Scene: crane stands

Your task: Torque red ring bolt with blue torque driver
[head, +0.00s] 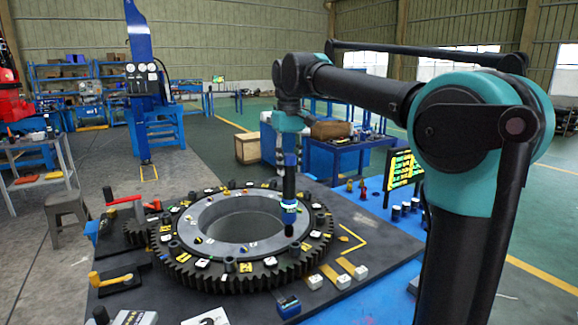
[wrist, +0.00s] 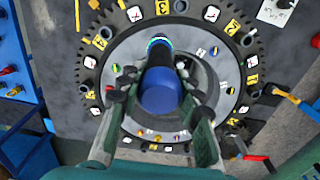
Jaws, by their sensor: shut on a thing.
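My gripper (head: 286,152) is above the far right part of the large gear ring and is shut on the blue torque driver (head: 289,188). The driver hangs upright, its lower end with a blue-white band (head: 289,205) down by the inner grey ring (head: 210,245). In the wrist view the driver's round blue end (wrist: 160,92) sits between both fingers of my gripper (wrist: 157,78). The dark toothed gear (head: 185,277) carries several numbered yellow and white tags.
A red-handled crank (head: 124,200) and a yellow-handled one (head: 105,279) stand left of the gear. White blocks (head: 338,281) and a blue box (head: 288,305) lie in front. A black display board (head: 403,170) and dark cylinders (head: 405,209) stand at the right.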

